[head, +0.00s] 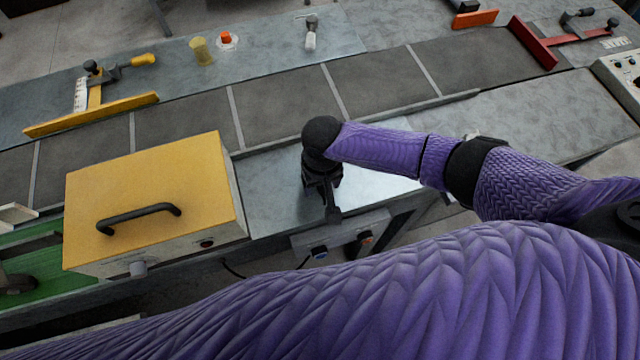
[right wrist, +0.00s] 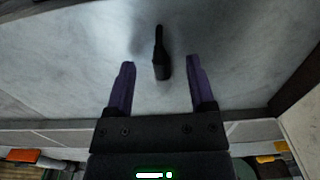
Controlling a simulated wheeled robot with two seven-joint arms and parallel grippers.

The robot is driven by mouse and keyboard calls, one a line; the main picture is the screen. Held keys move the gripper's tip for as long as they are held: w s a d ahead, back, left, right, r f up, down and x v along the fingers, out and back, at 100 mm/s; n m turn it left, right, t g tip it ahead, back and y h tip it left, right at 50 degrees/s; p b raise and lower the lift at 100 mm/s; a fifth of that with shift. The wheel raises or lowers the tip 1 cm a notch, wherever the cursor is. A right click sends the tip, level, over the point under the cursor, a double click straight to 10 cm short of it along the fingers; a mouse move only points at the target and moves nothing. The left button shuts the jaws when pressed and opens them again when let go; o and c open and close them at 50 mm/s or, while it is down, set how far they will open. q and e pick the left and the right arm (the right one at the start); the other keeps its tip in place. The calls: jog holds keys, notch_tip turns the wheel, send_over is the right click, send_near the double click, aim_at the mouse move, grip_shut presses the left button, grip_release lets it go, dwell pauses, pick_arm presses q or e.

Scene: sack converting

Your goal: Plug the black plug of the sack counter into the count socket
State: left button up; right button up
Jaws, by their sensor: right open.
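My right gripper (head: 328,202) points down over the pale metal ledge in the head view. In the right wrist view it (right wrist: 160,66) is open. A small black plug (right wrist: 161,60) lies between its fingers, with a gap on each side. Its narrow end points up in the picture. In the head view I cannot clearly separate the plug from the dark gripper. A grey panel on the ledge's front carries a blue-marked socket (head: 319,251) and an orange-marked socket (head: 366,238). I cannot read which is the count socket. My left gripper is not in view.
A yellow-topped box (head: 150,185) with a black handle stands left of my right gripper. A dark cable (head: 232,270) hangs between it and the panel. The dark conveyor (head: 285,105) runs behind. The ledge (head: 270,195) is clear around the gripper.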

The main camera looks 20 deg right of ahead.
jog(key=shift+f, duration=0.5)
jog(key=shift+r, duration=0.1)
grip_shut()
